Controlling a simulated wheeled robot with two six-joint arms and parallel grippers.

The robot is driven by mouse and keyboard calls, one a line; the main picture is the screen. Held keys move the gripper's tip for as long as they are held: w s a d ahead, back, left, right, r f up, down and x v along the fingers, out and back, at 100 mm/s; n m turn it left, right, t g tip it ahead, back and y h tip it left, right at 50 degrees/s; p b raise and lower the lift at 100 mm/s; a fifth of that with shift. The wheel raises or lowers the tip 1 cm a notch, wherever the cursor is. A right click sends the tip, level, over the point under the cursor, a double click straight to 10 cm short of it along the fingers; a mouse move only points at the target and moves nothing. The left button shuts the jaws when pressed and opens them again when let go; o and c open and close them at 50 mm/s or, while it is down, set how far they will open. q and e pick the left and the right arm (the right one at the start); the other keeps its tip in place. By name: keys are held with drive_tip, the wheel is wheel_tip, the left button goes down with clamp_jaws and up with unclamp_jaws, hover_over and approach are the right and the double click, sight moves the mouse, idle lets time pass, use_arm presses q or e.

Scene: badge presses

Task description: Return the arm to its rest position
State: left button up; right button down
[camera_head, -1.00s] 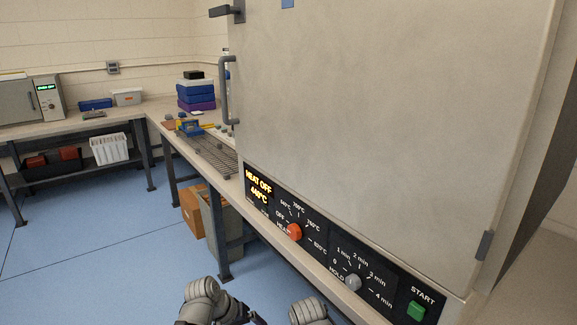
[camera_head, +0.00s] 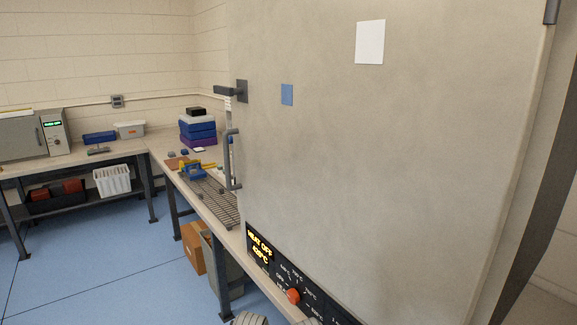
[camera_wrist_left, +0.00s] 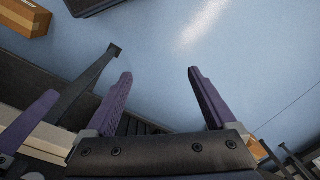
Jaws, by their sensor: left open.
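My left gripper (camera_wrist_left: 160,75) shows in the left wrist view with its two purple fingers wide apart. Nothing is between them, and blue floor lies beyond. It touches nothing that I can see. A third purple, finger-shaped part (camera_wrist_left: 30,122) shows at the left edge of that view. It looks like a finger of my right gripper, but its other finger is hidden.
A large furnace (camera_head: 370,150) with a closed door and handle (camera_head: 232,160) fills the right. Its display (camera_head: 260,246) reads HEAT OFF. A wire rack (camera_head: 215,200) and blue-and-yellow tool (camera_head: 193,170) are on the bench. An orange-brown box (camera_head: 193,248) stands below. Floor at left is clear.

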use_arm(q)
drive_tip(key=s+d+r+m+p, duration=0.1)
drive_tip(key=s+d+r+p, duration=0.1)
drive_tip(key=r+p, duration=0.3)
wheel_tip(320, 180, up, 3)
drive_tip(key=shift+d+f, duration=0.1)
drive_tip(key=shift+d, duration=0.45)
use_arm(e)
wheel_tip(320, 180, up, 8)
drive_tip(key=shift+f, duration=0.15)
